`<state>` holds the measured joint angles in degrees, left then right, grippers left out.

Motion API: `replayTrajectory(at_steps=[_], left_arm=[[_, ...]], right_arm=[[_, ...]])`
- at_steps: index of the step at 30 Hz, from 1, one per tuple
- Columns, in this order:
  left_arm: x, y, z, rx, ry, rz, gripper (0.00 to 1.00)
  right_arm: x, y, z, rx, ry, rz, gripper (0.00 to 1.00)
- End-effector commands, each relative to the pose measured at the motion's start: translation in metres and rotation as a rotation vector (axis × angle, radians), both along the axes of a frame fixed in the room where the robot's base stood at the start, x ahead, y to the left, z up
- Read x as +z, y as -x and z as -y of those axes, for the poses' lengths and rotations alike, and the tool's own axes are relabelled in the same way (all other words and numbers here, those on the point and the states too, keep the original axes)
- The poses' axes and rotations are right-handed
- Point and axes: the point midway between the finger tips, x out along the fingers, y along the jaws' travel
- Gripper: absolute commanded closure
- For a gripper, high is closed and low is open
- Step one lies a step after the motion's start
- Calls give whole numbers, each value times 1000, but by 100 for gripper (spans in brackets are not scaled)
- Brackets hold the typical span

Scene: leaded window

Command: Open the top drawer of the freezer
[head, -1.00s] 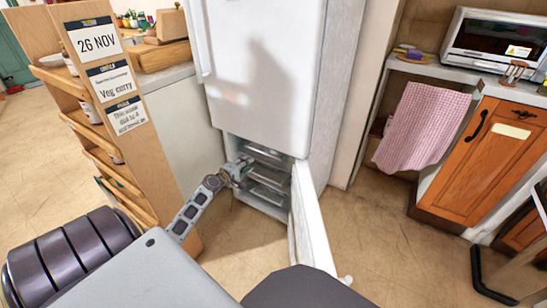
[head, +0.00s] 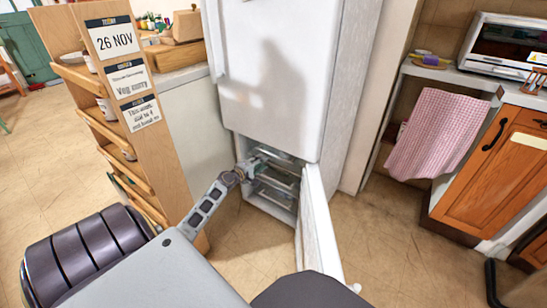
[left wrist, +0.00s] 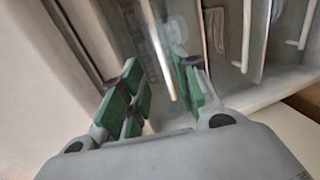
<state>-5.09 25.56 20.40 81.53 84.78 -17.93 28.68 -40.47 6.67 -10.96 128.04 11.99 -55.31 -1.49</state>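The white freezer compartment (head: 237,148) is at the bottom of the tall fridge, with its door (head: 317,225) swung open to the right. Several drawers are stacked inside; the top drawer (head: 279,157) is just under the upper fridge door. My left gripper (head: 252,163) is at the left end of the top drawer, partly hidden. In the left wrist view, its green-padded fingers (left wrist: 155,92) are apart. A thin pale edge runs down between them; whether they touch it cannot be told. Blurred drawer fronts (left wrist: 225,45) lie beyond. My right gripper is not in view.
The closed upper fridge door (head: 275,75) is above the compartment. A wooden shelf rack (head: 150,165) with labels stands close to my left arm. At right are a pink towel (head: 437,135) and an orange cupboard (head: 495,170). The floor (head: 390,235) right of the freezer door is clear.

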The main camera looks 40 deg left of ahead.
Motion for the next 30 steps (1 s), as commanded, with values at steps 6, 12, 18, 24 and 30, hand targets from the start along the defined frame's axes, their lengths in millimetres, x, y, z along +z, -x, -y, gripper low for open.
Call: replayTrajectory(at_steps=[6, 12, 18, 24, 30], left_arm=[[-5, -17, -2, 0, 1, 1, 69], [-7, -32, -4, 1, 0, 2, 69], [-11, -46, -5, 1, 0, 1, 69], [-14, -59, -7, 1, 0, 1, 69], [-17, -73, -8, 1, 1, 2, 69]], right_arm=[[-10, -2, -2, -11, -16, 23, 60], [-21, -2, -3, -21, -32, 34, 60], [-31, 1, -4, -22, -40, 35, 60], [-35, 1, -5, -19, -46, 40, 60], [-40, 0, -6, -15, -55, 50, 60]])
